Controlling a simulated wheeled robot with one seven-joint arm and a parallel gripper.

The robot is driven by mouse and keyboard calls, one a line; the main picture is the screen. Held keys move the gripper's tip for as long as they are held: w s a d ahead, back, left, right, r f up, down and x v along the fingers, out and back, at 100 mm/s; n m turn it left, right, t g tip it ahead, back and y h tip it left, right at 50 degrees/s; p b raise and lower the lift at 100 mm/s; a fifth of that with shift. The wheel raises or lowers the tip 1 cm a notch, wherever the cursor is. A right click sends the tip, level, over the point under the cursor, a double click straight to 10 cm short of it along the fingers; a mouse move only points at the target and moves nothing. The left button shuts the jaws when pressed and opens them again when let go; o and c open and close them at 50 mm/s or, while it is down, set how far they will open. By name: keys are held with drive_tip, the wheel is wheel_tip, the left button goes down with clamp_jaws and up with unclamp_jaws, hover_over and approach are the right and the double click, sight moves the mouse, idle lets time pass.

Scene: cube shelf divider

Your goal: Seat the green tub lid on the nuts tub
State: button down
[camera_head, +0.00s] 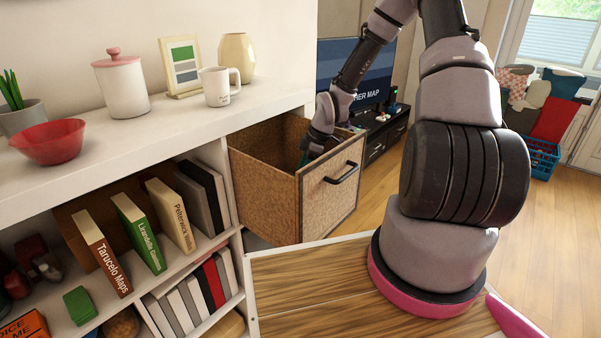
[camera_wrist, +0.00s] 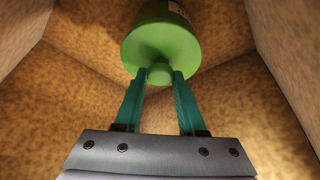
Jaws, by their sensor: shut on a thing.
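The green tub lid (camera_wrist: 160,44) shows in the wrist view as a round disc with a small knob. My gripper (camera_wrist: 160,78) has its two teal fingers shut on the knob.
The woven bin (camera_head: 333,192) has tall walls close around my gripper. White shelving (camera_head: 105,160) stands to the left, with a red bowl (camera_head: 48,141), a lidded canister (camera_head: 121,86) and a mug (camera_head: 220,87) on top. Books fill the shelves below.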

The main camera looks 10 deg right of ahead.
drive_tip(key=shift+f, duration=0.5)
drive_tip(key=c, duration=0.8)
unclamp_jaws()
drive_tip(key=shift+o, duration=0.2)
drive_tip(key=o, duration=0.5)
drive_tip(key=v, duration=0.8)
drive_tip(key=shift+r, duration=0.1)
